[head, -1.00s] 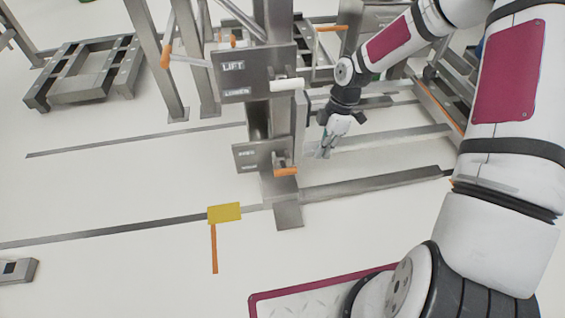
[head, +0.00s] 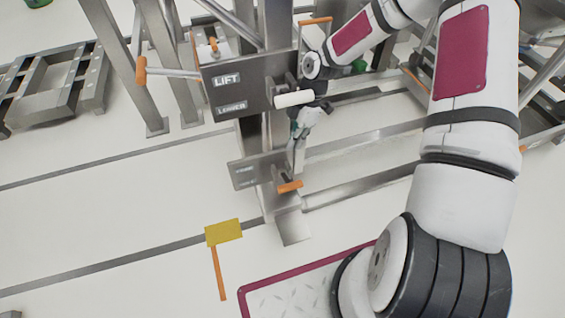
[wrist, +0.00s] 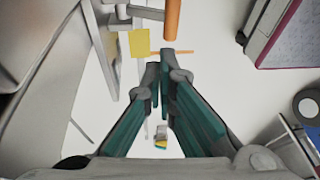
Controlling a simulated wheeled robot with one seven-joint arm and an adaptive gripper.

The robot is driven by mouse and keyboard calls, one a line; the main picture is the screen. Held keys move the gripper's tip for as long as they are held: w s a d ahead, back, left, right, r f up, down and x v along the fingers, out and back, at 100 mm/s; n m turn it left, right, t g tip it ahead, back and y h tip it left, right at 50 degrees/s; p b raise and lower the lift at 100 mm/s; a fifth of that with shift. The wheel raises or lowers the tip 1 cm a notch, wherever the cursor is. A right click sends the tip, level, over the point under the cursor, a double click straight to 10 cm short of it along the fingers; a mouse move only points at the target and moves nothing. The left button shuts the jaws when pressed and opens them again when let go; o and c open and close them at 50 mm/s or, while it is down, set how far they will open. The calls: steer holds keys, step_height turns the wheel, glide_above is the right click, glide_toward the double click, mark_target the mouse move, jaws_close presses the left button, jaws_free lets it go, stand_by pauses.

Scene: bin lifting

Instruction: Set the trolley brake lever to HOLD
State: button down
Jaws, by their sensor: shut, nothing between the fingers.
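The lower grey plate (head: 247,172) on the steel post carries two small labels, too small to read. A short lever with an orange grip (head: 290,186) sticks out at its right end, and I take it for the brake lever. An orange grip (wrist: 172,20) also shows at the top of the wrist view, just beyond my fingertips. My gripper (head: 297,165) points down beside the right end of that plate, close above the orange grip. In the wrist view its green-padded fingers (wrist: 160,72) are shut and empty. I cannot tell whether they touch the grip.
A larger plate (head: 238,88) marked LIFT and LOWER sits above, with a white-handled lever (head: 294,98) near my wrist. A yellow plate (head: 223,231) with an orange strip lies on the floor in front. Steel floor rails (head: 365,184) run right.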

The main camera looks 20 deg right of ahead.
steer(key=b, duration=0.6)
glide_toward(287, 183)
steer(key=x, duration=0.2)
steer(key=a+x, duration=0.1)
steer(key=x, duration=0.2)
steer(key=shift+s+a, duration=0.15)
steer(key=shift+s+f, duration=0.1)
steer(key=shift+f, duration=0.15)
